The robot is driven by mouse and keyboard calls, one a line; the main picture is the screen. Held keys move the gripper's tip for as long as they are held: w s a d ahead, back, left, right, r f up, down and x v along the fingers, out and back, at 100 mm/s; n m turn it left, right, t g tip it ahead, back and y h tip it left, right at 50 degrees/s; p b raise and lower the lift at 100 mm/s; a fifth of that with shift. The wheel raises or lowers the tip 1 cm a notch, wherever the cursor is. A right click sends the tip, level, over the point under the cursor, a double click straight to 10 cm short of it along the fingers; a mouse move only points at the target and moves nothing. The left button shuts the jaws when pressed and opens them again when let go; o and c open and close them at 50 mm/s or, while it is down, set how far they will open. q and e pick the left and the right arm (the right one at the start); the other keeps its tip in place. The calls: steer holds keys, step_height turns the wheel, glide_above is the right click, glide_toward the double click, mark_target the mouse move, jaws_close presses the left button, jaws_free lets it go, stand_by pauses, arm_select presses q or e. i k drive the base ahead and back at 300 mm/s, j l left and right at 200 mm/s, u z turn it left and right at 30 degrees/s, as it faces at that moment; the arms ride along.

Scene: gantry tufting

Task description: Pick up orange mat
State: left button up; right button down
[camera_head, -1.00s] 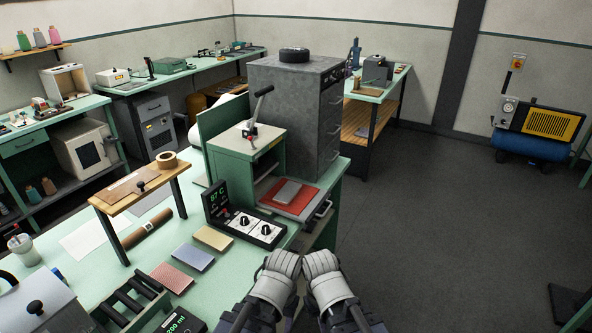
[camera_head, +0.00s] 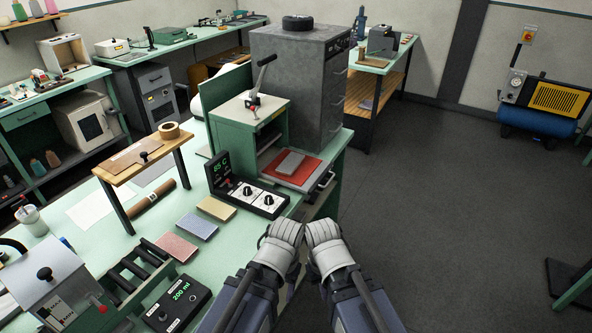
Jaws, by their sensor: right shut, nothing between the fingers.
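Three small textured mats lie in a slanting row on the green bench. The right is shut and empty. The left's fingers are not clear enough to judge.
The control box (camera_head: 252,198) with knobs and a display stands between the mats and the press (camera_head: 243,130). A small wooden stand (camera_head: 140,163) and brown roll (camera_head: 153,201) are left of the mats. A roller rack (camera_head: 140,265) stands in front. Open floor lies right.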

mark_target(290, 164)
steer(key=i+l+u, duration=0.2)
steer(key=l, duration=0.2)
steer(key=i+l+u, duration=0.25)
steer(key=l, duration=0.2)
steer(key=l+u, duration=0.2)
steer(key=l, duration=0.25)
steer(key=i+l+u, duration=0.25)
steer(key=l, duration=0.2)
steer(key=k, duration=0.1)
